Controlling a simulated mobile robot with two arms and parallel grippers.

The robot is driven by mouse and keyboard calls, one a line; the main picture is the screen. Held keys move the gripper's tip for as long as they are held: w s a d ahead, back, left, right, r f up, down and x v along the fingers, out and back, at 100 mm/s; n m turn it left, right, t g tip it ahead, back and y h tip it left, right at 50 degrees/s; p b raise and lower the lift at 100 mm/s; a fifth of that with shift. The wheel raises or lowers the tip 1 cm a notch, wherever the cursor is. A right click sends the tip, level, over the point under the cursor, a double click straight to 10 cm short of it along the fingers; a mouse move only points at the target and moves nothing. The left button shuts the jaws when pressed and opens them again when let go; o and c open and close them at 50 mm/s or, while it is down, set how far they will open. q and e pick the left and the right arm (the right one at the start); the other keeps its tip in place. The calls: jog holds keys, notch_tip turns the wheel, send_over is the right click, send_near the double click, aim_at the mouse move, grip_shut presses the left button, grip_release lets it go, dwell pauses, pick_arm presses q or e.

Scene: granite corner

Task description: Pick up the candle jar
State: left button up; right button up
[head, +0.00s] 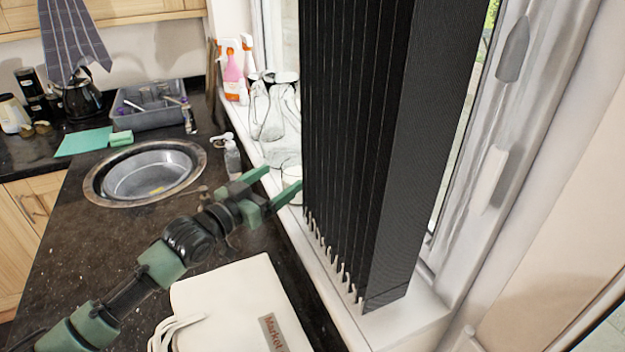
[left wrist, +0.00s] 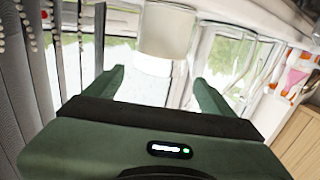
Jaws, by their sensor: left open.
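The candle jar, a whitish cylinder (left wrist: 167,30), is at the top centre of the left wrist view, beyond and between the fingertips. In the head view the jar (head: 292,172) shows only in part on the white window sill, beside the dark blind and partly behind a finger. My left gripper (head: 282,178) is open and empty, reaching over the counter to the sill edge with its fingers pointing at the jar. Its two green fingers also show in the left wrist view (left wrist: 159,80). The jar appears just ahead of the fingertips, not gripped. My right gripper is not in view.
The dark vertical blind (head: 355,140) hangs close to the right of the jar. Clear glassware (head: 272,110) and spray bottles (head: 232,75) stand farther along the sill. A small bottle (head: 232,160) stands by the sink (head: 150,172). A white bag (head: 225,300) lies below my arm.

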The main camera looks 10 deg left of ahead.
aim_at(297, 166)
pick_arm(q)
jog(key=p+x, duration=0.2)
jog(key=x, duration=0.4)
jog(key=shift+w+d, duration=0.2)
jog(key=shift+d, duration=0.05)
jog(key=shift+w+d+f+p, duration=0.15)
jog(key=shift+w+d+p, duration=0.05)
jog(key=shift+w+p, duration=0.15)
jog(key=c, duration=1.4)
jog(key=shift+c, duration=1)
jog(key=shift+a, duration=0.1)
